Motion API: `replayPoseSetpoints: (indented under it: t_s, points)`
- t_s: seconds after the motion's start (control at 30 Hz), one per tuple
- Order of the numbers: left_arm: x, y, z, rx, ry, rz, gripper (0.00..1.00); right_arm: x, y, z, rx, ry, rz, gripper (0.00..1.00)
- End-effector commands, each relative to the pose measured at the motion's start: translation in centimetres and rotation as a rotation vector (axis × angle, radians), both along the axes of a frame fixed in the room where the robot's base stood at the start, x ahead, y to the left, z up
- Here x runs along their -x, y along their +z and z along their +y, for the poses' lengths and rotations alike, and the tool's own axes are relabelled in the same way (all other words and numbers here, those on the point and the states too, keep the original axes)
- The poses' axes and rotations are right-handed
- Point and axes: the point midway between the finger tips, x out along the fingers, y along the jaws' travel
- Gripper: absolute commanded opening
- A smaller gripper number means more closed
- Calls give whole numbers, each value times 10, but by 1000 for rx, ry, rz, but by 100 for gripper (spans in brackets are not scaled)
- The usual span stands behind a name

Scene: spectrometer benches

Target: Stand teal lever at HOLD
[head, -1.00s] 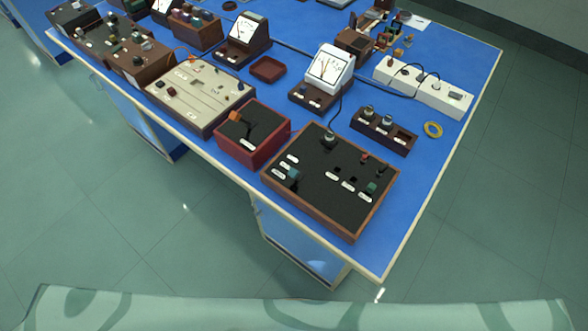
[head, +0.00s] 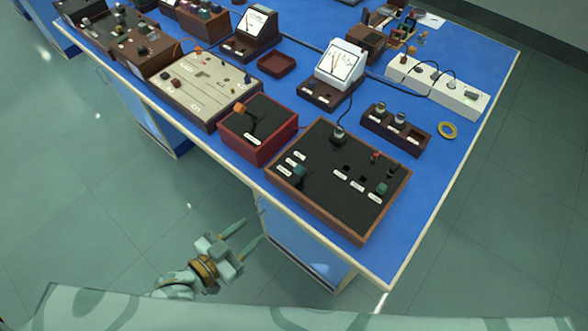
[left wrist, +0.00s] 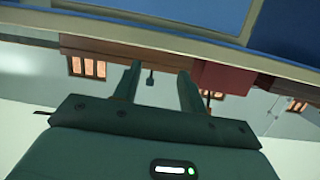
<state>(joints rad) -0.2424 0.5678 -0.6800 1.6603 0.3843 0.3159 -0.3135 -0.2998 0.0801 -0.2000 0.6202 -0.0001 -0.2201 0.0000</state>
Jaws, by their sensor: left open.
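A black panel in a brown wooden frame (head: 330,232) lies at the near corner of the blue bench. A blue-teal lever (head: 298,171) stands on its left part, beside small white labels too small to read. A greener lever or knob (head: 382,188) is on its right part. My left gripper (head: 252,231) is open and empty, off the bench's near edge, to the left of and below the panel. Its two open fingers also show in the left wrist view (left wrist: 158,76), with nothing between them. My right gripper is out of view.
A red box with an orange lever (head: 241,108) stands left of the panel. A beige slider panel (head: 212,92) and a white meter (head: 340,62) are farther back. Floor is clear before the bench.

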Motion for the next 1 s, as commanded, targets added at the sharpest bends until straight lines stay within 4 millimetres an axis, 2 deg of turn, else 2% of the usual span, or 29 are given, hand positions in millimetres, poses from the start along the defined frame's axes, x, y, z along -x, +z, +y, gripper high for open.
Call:
replayPoseSetpoints:
  t_s: [0.03, 0.1, 0.17, 0.37, 0.8, 1.0]
  points:
    - [-1, 31, -13, 75, -8, -54, 42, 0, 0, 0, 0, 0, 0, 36]
    - [-4, 62, -24, 155, 5, -114, 42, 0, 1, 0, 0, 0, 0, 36]
    - [-9, 74, -23, 185, 26, -150, 42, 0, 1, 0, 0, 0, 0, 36]
    - [-28, 74, -34, 173, 34, -174, 42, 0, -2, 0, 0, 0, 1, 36]
    - [-115, 73, -96, 171, 33, -173, 42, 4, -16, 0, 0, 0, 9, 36]
    - [-136, 73, -112, 170, 33, -171, 42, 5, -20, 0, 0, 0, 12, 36]
